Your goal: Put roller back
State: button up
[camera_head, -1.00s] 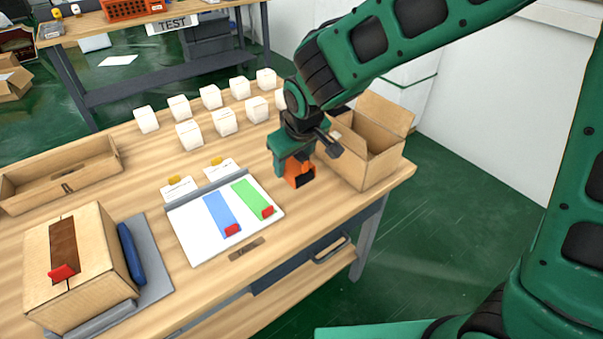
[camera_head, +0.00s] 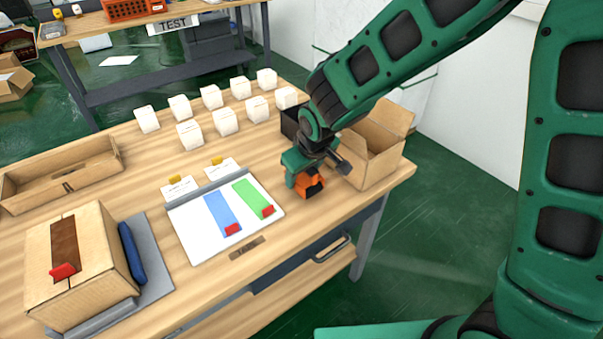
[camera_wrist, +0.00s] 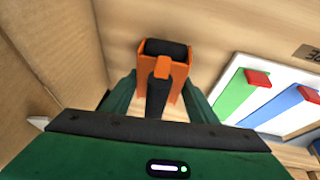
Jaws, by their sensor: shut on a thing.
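The roller (camera_head: 311,185) has an orange frame and a dark part. It is at the right end of the wooden table, just left of the open carton (camera_head: 384,165). My gripper (camera_head: 303,171) points down and is shut on the roller. In the wrist view the orange roller (camera_wrist: 143,66) sits between the two green fingers of my gripper (camera_wrist: 160,98). The roller is low over the table; I cannot tell whether it touches the top.
A white board (camera_head: 187,235) with blue and green strips lies left of the roller. Several white boxes (camera_head: 226,121) stand behind, near a black container (camera_head: 291,119). A taped box (camera_head: 95,275) on a grey mat and a wooden tray (camera_head: 85,180) are at left.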

jog(key=shift+s+f, duration=0.15)
jog(key=shift+f, duration=0.1)
jog(key=shift+s+f, duration=0.2)
jog(key=shift+f, duration=0.25)
jog(key=shift+c, duration=1.3)
jog(key=shift+f, duration=0.15)
jog(key=shift+c, duration=1.2)
jog(key=o, duration=1.5)
jog(key=v, duration=0.9)
jog(key=w+v, duration=0.1)
jog(key=v, duration=0.3)
jog(key=shift+r, duration=0.4)
